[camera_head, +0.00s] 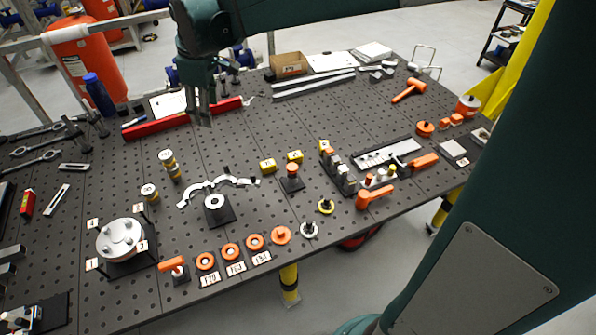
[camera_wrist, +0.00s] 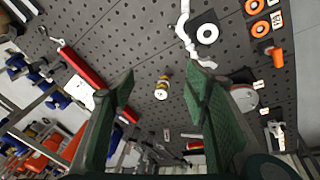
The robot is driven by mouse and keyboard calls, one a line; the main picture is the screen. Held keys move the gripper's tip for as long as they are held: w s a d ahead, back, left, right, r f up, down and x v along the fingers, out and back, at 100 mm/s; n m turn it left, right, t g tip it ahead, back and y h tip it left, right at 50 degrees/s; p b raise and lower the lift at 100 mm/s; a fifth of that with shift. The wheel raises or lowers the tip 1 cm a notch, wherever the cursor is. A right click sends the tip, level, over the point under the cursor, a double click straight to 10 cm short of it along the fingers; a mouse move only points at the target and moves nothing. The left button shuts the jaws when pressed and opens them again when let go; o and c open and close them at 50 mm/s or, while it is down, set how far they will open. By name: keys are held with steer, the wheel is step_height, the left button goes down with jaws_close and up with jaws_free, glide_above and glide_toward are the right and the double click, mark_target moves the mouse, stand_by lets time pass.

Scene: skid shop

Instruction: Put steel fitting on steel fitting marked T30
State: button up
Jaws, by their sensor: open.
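Short, round steel fittings with brass-coloured bands stand on the left middle of the pegboard table: one upper (camera_head: 167,160) and one lower left (camera_head: 149,192). No T30 mark is legible, so I cannot tell which fitting bears it. In the wrist view a banded fitting (camera_wrist: 162,88) shows between my spread fingers, some way below them. My gripper (camera_head: 203,116) is open and empty, pointing down above the table, up and to the right of the fittings in the head view.
A red bar (camera_head: 180,118) lies behind the fittings. A curved silver bracket (camera_head: 237,181) and a black block with a white ring (camera_head: 218,210) lie to their right. A round flange plate (camera_head: 121,238) is in front. Orange rings (camera_head: 231,252) line the front edge.

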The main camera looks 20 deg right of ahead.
steer(key=s+d+r+m+t, duration=0.2)
steer(key=s+d+m, duration=0.45)
steer(key=s, duration=0.75)
steer(key=s+d+f+m+t, duration=0.1)
steer(key=s+d+f+m, duration=0.1)
steer(key=s, duration=0.6)
steer(key=s+d+f+m+t, duration=0.1)
steer(key=s+d+f+m, duration=0.1)
steer(key=s+d+f, duration=0.2)
steer(key=s+d, duration=0.2)
steer(key=s, duration=0.2)
steer(key=shift+m+h, duration=0.3)
steer(key=shift+m, duration=0.05)
steer(key=shift+f, duration=0.2)
step_height(320, 180, down, 10)
steer(key=b, duration=1)
steer(key=shift+f+b, duration=0.2)
steer(key=shift+b, duration=0.2)
